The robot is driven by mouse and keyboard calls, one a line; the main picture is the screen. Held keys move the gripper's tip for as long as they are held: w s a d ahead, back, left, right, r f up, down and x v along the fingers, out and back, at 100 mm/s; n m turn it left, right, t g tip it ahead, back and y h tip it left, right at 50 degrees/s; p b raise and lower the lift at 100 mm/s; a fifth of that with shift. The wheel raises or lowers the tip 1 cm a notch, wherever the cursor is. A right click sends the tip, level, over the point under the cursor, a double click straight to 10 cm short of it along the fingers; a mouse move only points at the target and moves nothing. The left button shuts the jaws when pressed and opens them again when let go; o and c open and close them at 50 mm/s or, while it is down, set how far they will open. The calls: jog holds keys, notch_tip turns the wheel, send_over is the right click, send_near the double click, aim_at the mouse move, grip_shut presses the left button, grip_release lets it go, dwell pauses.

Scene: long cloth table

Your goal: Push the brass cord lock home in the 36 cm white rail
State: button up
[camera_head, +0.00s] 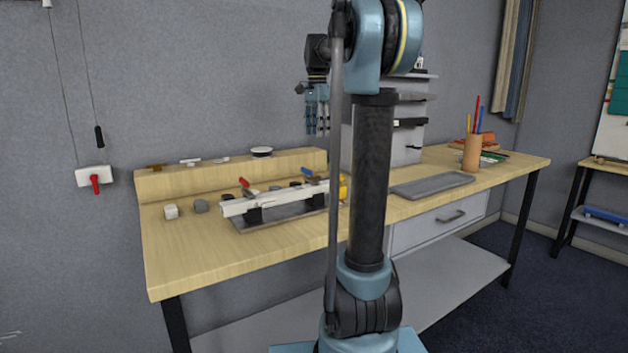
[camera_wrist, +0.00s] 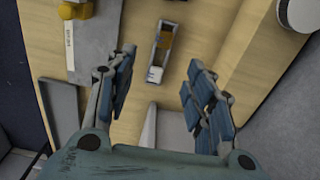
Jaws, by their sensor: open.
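The white rail (camera_head: 275,199) lies on dark supports over a grey base plate (camera_head: 282,222), with red and blue handles behind it. A yellow part (camera_head: 343,187) is at its right end, partly behind my arm; a yellow part also shows in the wrist view (camera_wrist: 75,9). My gripper (camera_head: 317,131) hangs above the table's back, pointing down. In the wrist view its fingers (camera_wrist: 160,62) are apart and empty.
A raised wooden ledge (camera_head: 200,178) runs along the back, carrying small parts and a round disc (camera_head: 261,152). A grey tray (camera_head: 432,185) and a pencil cup (camera_head: 472,152) are to the right. The table's front left is clear.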

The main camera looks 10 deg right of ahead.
jog(key=w, duration=0.1)
send_over(316, 176)
jog(key=f, duration=1.1)
jog(key=shift+w, duration=0.2)
jog(key=shift+s+f, duration=0.15)
jog(key=shift+f, duration=2.9)
jog(key=c, duration=1.1)
